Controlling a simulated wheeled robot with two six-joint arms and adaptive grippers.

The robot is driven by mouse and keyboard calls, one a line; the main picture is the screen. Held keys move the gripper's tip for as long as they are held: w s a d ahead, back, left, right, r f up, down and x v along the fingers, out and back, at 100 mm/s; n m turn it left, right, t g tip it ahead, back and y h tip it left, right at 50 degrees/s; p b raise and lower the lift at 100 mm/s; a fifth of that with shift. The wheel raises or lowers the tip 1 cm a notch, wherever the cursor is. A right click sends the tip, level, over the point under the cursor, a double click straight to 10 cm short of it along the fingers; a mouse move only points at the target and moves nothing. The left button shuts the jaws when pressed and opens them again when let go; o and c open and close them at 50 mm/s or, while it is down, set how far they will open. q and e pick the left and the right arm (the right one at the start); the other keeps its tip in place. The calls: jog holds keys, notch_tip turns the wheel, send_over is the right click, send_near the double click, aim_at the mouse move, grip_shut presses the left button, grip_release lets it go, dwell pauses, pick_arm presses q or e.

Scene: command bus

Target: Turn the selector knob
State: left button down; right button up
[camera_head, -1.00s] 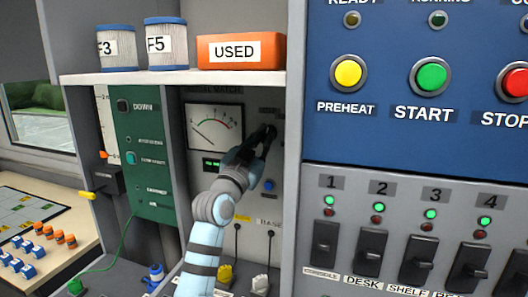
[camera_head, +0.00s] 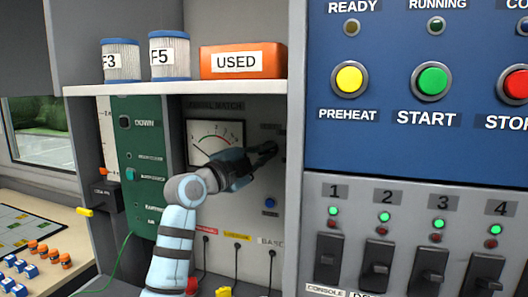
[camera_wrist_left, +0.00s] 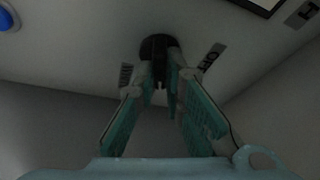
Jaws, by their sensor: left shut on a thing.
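The selector knob (camera_wrist_left: 158,44) is a dark round knob on the grey panel, with small labels on both sides that are too blurred to read. My left gripper (camera_wrist_left: 160,72) has its two teal-padded fingers closed in on the knob from both sides in the left wrist view. In the head view, the left gripper (camera_head: 268,149) reaches the panel just right of the meter (camera_head: 215,140), and its dark fingers hide most of the knob. My right gripper is not in view.
A shelf (camera_head: 190,88) with filter canisters and an orange USED box (camera_head: 242,62) hangs above the arm. A grey divider (camera_head: 294,190) stands close on the right. A blue button (camera_head: 270,202) sits below the gripper, with cables (camera_head: 237,262) lower down.

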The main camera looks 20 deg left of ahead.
pick_arm(q)
jog(key=shift+m+g, duration=0.4)
jog(key=shift+m, duration=0.3)
jog(key=shift+p, duration=0.3)
jog(key=c, duration=1.7)
grip_release()
jog(key=shift+a, duration=0.1)
jog(key=v, duration=1.2)
jog(key=shift+f, duration=0.1)
jog(key=shift+w, duration=0.1)
